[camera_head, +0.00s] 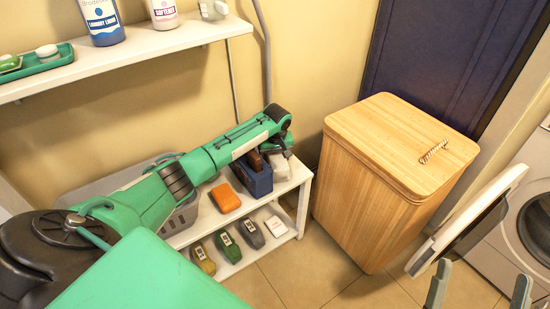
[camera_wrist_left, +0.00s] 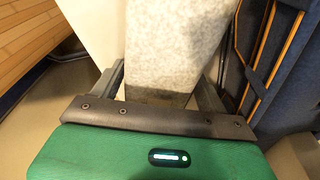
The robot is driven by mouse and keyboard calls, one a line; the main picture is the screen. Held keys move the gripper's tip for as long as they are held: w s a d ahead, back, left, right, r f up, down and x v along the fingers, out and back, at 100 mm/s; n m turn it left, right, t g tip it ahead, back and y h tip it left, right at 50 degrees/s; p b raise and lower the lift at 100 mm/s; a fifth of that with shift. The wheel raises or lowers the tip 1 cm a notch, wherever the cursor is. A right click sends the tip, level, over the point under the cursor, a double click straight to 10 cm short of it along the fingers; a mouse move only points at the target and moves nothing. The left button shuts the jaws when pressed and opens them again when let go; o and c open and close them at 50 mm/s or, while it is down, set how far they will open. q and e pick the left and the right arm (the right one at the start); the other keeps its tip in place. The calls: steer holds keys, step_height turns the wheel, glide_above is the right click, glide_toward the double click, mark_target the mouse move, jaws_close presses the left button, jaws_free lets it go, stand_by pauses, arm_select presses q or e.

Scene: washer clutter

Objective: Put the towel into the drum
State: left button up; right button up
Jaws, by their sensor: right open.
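A pale grey-white speckled piece, which looks like the towel (camera_wrist_left: 172,45), lies between the fingers of my left gripper (camera_wrist_left: 165,90) in the left wrist view. The fingers stand well apart on either side of it; whether they press on it is unclear. In the head view my left arm reaches over the low white shelf, and a pale piece (camera_head: 281,166) shows below its wrist. The washer (camera_head: 508,232) is at the right edge, its round door (camera_head: 470,222) swung open and its dark drum opening (camera_head: 538,228) partly visible. My right gripper (camera_head: 480,290) is open and empty at the lower right.
A wooden hamper (camera_head: 365,190) with a closed lid stands between shelf and washer. The low shelf (camera_head: 290,185) holds a blue caddy (camera_head: 255,177), an orange box (camera_head: 225,198) and several small items. A wall shelf (camera_head: 130,52) carries bottles. Tiled floor (camera_head: 310,275) is free in front.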

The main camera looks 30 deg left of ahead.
arm_select(q)
steer(key=c, duration=0.9)
